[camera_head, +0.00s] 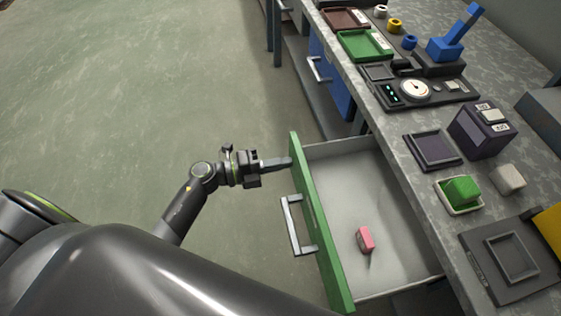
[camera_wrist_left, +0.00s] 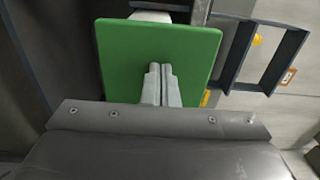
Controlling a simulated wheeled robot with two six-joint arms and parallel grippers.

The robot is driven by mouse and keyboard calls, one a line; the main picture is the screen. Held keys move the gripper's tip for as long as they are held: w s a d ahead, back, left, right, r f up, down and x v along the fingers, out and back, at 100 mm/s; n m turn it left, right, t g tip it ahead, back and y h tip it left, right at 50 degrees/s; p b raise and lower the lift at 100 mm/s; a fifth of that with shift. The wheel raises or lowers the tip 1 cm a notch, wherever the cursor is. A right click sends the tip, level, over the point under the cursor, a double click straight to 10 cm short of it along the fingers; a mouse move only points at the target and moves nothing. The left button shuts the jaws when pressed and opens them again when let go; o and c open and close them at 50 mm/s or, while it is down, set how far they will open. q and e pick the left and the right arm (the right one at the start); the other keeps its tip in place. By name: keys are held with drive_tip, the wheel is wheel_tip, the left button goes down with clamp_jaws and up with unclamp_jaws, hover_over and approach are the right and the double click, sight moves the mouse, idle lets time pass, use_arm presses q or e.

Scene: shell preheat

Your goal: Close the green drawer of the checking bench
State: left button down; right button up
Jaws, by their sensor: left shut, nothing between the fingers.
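The green drawer (camera_head: 316,226) of the checking bench (camera_head: 420,205) stands pulled out, its green front facing left with a metal bar handle (camera_head: 292,224). A pink block (camera_head: 365,239) lies inside on the pale drawer floor. My left gripper (camera_head: 288,162) is shut and empty, its fingertips at the far upper end of the drawer front, touching or very close to it. In the left wrist view the closed fingers (camera_wrist_left: 161,85) lie in front of a green panel (camera_wrist_left: 125,60). I cannot tell whether they touch it. My right gripper is not in view.
A blue drawer (camera_head: 331,75) with a handle is shut farther along the bench. The bench top holds trays, a gauge unit (camera_head: 414,90), a dark purple box (camera_head: 470,130) and a green block (camera_head: 462,189) in a small dish. The floor left of the bench is clear.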

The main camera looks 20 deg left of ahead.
use_arm(q)
drive_tip(key=p, duration=0.1)
approach(356, 159)
drive_tip(key=r, duration=0.5)
drive_tip(key=shift+s+r, duration=0.1)
drive_tip(key=shift+s, duration=0.15)
drive_tip(key=b+x, duration=0.1)
drive_tip(key=x, duration=0.9)
drive_tip(key=shift+w, duration=0.1)
drive_tip(key=shift+w+d, duration=0.1)
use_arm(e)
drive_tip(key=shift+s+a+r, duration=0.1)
use_arm(q)
drive_tip(key=shift+r, duration=0.1)
